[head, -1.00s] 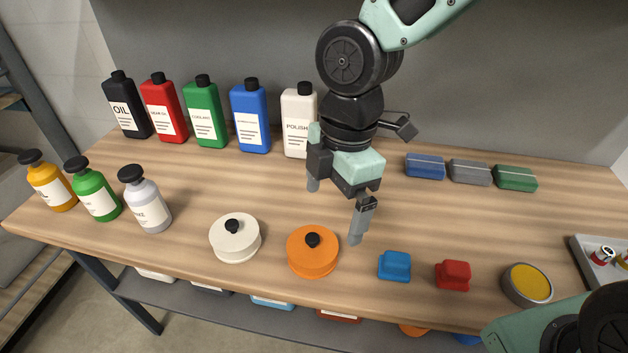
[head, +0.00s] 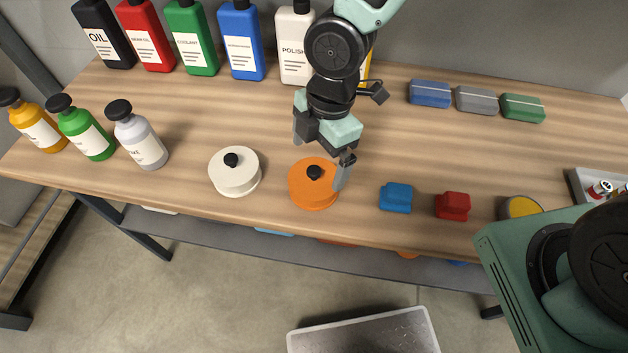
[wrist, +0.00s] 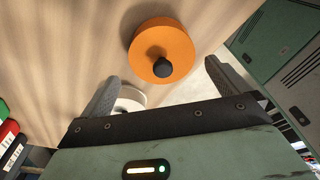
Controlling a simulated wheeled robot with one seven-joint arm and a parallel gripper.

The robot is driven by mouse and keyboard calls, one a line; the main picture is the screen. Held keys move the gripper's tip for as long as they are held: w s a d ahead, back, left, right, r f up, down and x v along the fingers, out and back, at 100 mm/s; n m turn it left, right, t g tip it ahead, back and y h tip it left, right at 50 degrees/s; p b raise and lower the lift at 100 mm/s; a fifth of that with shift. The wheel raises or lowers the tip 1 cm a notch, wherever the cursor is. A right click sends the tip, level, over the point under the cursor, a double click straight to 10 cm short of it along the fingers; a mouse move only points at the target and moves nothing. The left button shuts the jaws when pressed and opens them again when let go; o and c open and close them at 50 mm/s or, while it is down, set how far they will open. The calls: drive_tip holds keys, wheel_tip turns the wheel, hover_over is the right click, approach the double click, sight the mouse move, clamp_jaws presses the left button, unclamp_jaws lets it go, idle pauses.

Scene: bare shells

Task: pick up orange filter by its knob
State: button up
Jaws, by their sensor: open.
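The orange filter (head: 313,190) is a round disc with a black knob (head: 314,172) on top, lying near the front edge of the wooden bench. My gripper (head: 320,165) is open and empty, just above and behind the filter in the head view; one finger overlaps the filter's right side there. In the wrist view the orange filter (wrist: 162,42) and its black knob (wrist: 162,67) sit beyond and between my two spread fingers (wrist: 158,80). I see no contact with the knob.
A white filter (head: 234,178) with a black knob lies close on the left. A blue block (head: 396,197) and a red block (head: 453,206) lie to the right. Several bottles stand behind and at left. A grey tray (head: 590,185) is at far right.

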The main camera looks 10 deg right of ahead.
sight(315, 170)
drive_tip(key=shift+s+a+f, duration=0.15)
drive_tip(key=shift+f, duration=0.7)
drive_tip(key=shift+s+a+f, duration=0.1)
drive_tip(key=shift+a+f, duration=0.05)
drive_tip(key=shift+f, duration=0.75)
drive_tip(key=shift+s+a+f, duration=0.15)
drive_tip(key=shift+f, duration=0.7)
drive_tip(key=c, duration=0.8)
